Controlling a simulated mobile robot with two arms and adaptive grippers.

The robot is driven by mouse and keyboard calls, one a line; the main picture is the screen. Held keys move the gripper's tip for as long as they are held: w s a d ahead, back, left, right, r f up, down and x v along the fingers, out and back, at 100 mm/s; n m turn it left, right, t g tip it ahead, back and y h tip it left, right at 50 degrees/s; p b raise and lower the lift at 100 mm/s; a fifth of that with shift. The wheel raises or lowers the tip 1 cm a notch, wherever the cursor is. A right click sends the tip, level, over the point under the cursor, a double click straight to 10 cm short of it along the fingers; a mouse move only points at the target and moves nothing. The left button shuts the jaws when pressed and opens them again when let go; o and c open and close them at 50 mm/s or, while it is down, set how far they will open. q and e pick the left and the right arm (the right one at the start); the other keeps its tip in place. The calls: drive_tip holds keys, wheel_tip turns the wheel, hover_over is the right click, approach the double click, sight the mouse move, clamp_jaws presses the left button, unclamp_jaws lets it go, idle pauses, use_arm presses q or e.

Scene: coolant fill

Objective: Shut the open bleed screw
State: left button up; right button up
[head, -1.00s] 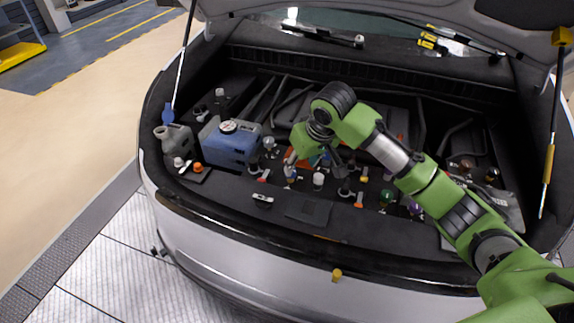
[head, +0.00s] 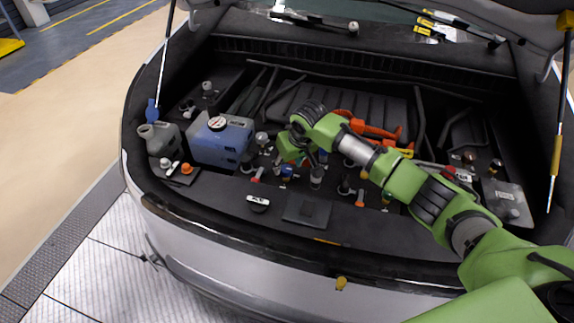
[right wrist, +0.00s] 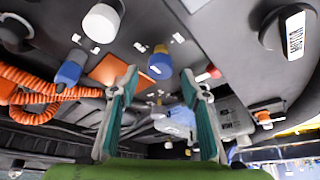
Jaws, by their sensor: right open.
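My right gripper (head: 303,160) is low over the middle of the engine bay. In the right wrist view its two green-padded fingers (right wrist: 160,115) stand apart, with nothing held between them. A blue cap with a tan top (right wrist: 160,62) shows beyond the fingertips, apart from them. A blue cap also shows just below the gripper in the head view (head: 287,170). A white cap (right wrist: 103,22) and another blue fitting (right wrist: 70,70) stand nearby. I cannot tell which small fitting is the open bleed screw; the arm hides part of the bay. My left gripper is not in view.
A blue tank (head: 222,143) and a grey jug (head: 160,138) stand at the left of the bay. A black knob with a white label (head: 257,203) sits near the front edge. Orange cable (head: 372,128) runs behind my arm. The raised hood and its struts bound the space.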

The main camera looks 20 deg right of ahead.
sight(286, 171)
drive_tip(key=shift+w+f, duration=0.15)
drive_tip(key=shift+f, duration=0.35)
drive_tip(key=shift+w+f, duration=0.15)
drive_tip(key=shift+f, duration=0.15)
drive_tip(key=shift+w+f, duration=0.15)
drive_tip(key=shift+f, duration=0.2)
drive_tip(key=c, duration=1.1)
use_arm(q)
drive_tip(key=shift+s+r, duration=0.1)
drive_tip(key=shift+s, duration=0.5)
use_arm(e)
drive_tip(key=shift+a+r, duration=0.1)
